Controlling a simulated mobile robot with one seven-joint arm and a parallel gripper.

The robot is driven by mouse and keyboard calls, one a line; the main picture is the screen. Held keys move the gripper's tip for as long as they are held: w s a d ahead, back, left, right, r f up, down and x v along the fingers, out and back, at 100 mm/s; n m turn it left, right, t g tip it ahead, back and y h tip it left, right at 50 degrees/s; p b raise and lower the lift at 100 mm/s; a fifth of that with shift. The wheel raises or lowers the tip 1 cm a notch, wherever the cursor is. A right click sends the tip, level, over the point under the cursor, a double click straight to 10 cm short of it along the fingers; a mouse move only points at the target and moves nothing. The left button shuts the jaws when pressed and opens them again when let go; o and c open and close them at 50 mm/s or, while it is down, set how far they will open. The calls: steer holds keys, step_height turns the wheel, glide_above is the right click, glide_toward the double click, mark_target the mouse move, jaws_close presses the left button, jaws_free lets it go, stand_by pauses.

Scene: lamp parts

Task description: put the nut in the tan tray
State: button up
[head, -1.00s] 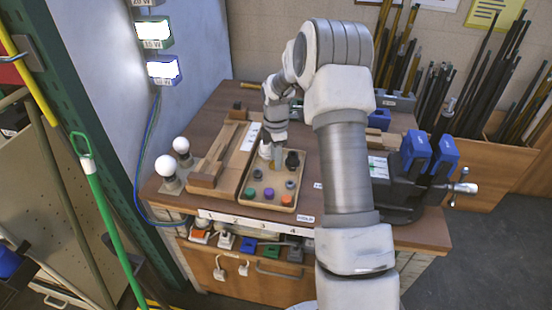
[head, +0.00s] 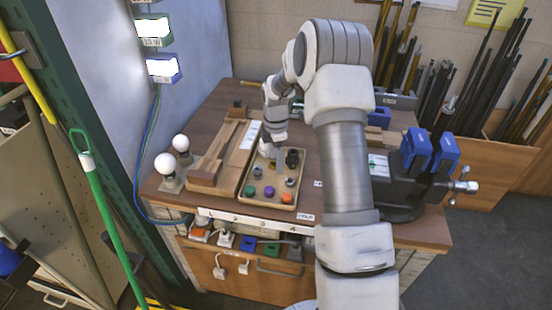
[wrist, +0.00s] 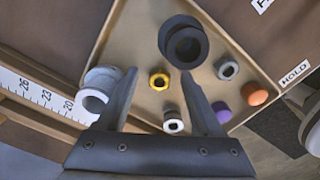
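The tan tray (head: 284,213) lies on the bench and holds several small parts. In the wrist view a yellow hexagonal nut (wrist: 159,80) lies on the tray floor. A grey hexagonal ring (wrist: 227,69) lies farther right. Which one the task means by the nut is not marked. My gripper (wrist: 159,76) is open and empty, and its fingertips appear on either side of the yellow nut. The gap in height cannot be told. In the head view my gripper (head: 271,148) is over the tray's back part, and the yellow nut is hidden.
A large dark socket (wrist: 185,45), a pale socket (wrist: 100,83) and a white-rimmed ring (wrist: 173,122) are close to the fingers. Purple (wrist: 222,112) and orange (wrist: 255,93) parts are farther off. A wooden board (head: 212,160) is left of the tray; a vise (head: 405,190) is to the right.

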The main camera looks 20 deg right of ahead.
steer(key=shift+r, duration=0.1)
steer(key=s+a+r+m+t+p, duration=0.1)
steer(key=s+a+r+m+p, duration=0.15)
steer(key=r+p, duration=0.75)
steer(key=s+a+r+m+p, duration=0.1)
steer(key=s+r+p, duration=0.15)
steer(key=r, duration=1.55)
steer(key=s+a+r+m+t, duration=0.1)
steer(key=s+a+r+m, duration=0.2)
steer(key=s, duration=0.5)
steer(key=s+a+r+m+t, duration=0.2)
steer(key=s+m, duration=0.4)
steer(key=s, duration=0.3)
steer(key=s+a+r+m+t, duration=0.1)
steer(key=s+a+r+m, duration=0.2)
steer(key=s, duration=0.6)
steer(key=shift+a+r+m+t, duration=0.3)
steer(key=shift+r+m, duration=0.55)
steer(key=shift+r, duration=0.25)
steer(key=shift+s, duration=0.1)
